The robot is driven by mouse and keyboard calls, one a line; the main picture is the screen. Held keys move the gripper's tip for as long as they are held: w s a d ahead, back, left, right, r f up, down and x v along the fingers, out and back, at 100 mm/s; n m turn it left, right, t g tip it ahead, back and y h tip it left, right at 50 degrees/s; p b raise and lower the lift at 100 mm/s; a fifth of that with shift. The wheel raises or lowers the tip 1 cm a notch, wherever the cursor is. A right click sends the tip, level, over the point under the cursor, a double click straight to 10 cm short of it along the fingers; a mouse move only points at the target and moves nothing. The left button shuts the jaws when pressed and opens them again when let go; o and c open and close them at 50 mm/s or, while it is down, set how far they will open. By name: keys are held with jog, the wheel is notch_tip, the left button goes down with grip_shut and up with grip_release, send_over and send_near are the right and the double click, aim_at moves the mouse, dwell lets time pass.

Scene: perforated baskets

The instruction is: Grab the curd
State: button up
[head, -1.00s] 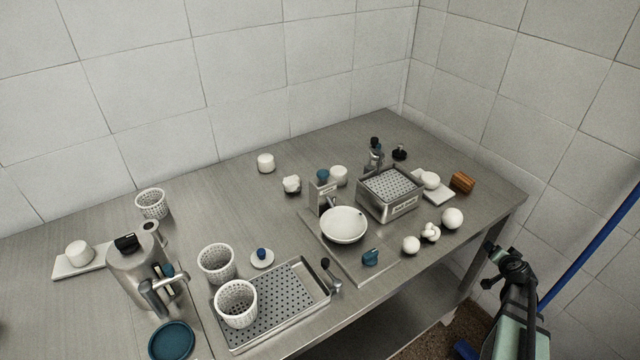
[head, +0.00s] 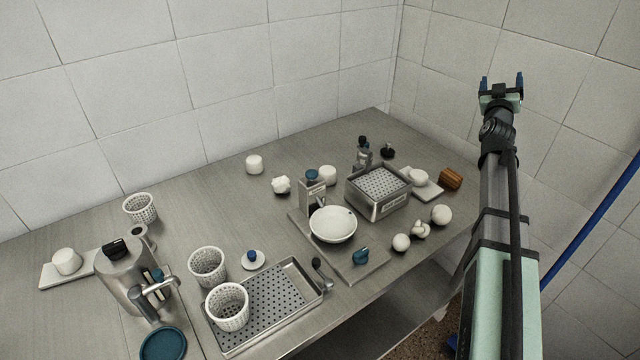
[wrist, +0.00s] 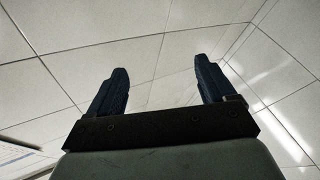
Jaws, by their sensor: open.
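Several white pieces that may be curd lie on the steel table (head: 215,215). In the head view they are a short cylinder (head: 254,165) at the back, a lumpy piece (head: 281,185), another cylinder (head: 327,176), a knotted piece (head: 420,230) and two balls (head: 441,215) (head: 401,243) near the right front edge. Other white pieces rest on small boards at the right (head: 418,176) and far left (head: 66,261). I cannot tell which one is the curd. My gripper (head: 502,82) is open and empty, raised right of the table; the wrist view shows its spread fingers (wrist: 160,68) against tiles.
White perforated baskets (head: 228,307) stand at the left, one on a perforated tray (head: 268,308). A steel jug (head: 124,280) stands beside them. A white bowl (head: 333,225) and a perforated steel box (head: 378,192) sit mid-right. Tiled walls close the back and right.

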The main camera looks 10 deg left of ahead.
jog(key=s+a+r+n+t+y, duration=0.1)
jog(key=a+r+n+t+y, duration=0.7)
jog(key=a+r, duration=1.4)
jog(key=w+a+f+n+g, duration=0.3)
jog(key=a+f+n+g, duration=0.6)
jog(key=a+f+g, duration=1.05)
jog(key=n+g+h, duration=0.3)
jog(key=n+g, duration=0.3)
jog(key=g, duration=0.3)
send_over(281, 179)
notch_tip(281, 179, down, 17)
jog(key=shift+m, duration=0.3)
notch_tip(281, 179, down, 8)
jog(key=shift+w+f, duration=0.1)
jog(key=shift+f, duration=0.1)
jog(key=shift+s+f, duration=0.2)
jog(key=shift+f, duration=2.45)
